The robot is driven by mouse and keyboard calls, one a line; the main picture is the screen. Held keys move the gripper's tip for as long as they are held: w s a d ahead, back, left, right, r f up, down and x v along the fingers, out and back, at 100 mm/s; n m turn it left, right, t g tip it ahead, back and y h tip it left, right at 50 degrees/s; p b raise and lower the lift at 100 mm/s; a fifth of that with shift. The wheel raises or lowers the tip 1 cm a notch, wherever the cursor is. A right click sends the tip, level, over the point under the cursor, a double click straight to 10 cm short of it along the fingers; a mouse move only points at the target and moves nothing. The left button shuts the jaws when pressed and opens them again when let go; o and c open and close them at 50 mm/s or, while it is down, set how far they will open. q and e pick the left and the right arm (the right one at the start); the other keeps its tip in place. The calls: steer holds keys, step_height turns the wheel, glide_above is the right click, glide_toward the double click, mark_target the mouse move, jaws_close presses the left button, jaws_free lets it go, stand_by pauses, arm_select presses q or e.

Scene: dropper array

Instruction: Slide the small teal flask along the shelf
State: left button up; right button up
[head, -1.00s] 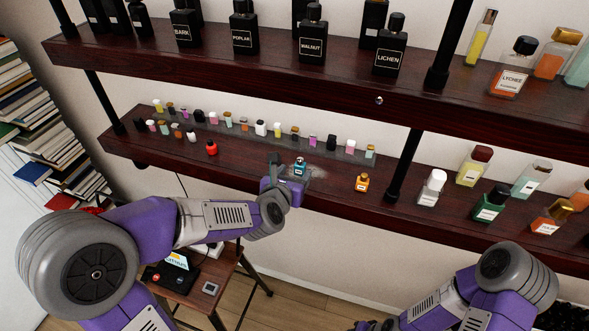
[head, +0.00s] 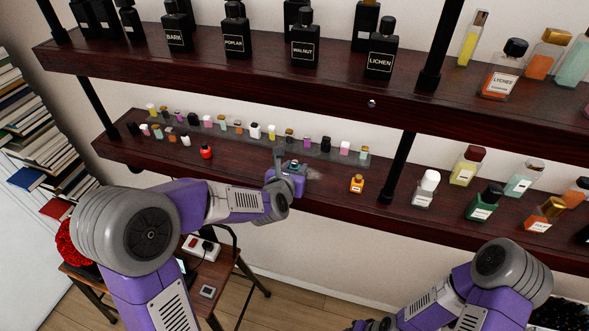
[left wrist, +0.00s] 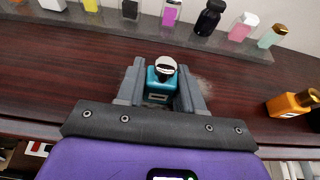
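The small teal flask (head: 293,167) stands near the front of the lower shelf (head: 330,184), between a red bottle and an orange bottle. It has a silver-and-dark round cap. My left gripper (head: 291,169) reaches it from the shelf's front edge. In the left wrist view the flask (left wrist: 161,78) sits between the two grey fingers of my left gripper (left wrist: 161,84), one close on each side, with no clear gap. The gripper partly hides its lower part in the head view. My right gripper (head: 375,326) shows only as a dark piece at the bottom edge.
A row of small bottles stands on a low grey riser (left wrist: 200,42) behind the flask. The red bottle (head: 206,152) is to the left and the orange bottle (head: 357,184) to the right. A pale patch (left wrist: 206,85) marks the shelf beside the right finger. The upper shelf (head: 200,70) overhangs.

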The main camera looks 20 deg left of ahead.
arm_select(q)
steer(key=c, duration=0.5)
steer(key=shift+o, duration=0.2)
steer(key=shift+w+a+b, duration=0.15)
steer(key=shift+a+b, duration=2.9)
steer(key=shift+a, duration=0.15)
steer(key=shift+b, duration=0.4)
steer(key=o, duration=1.1)
steer(key=v, duration=0.6)
steer(key=shift+a+r+p, duration=0.1)
steer(key=shift+r+p, duration=0.1)
steer(key=shift+p, duration=0.15)
steer(key=shift+v, duration=0.75)
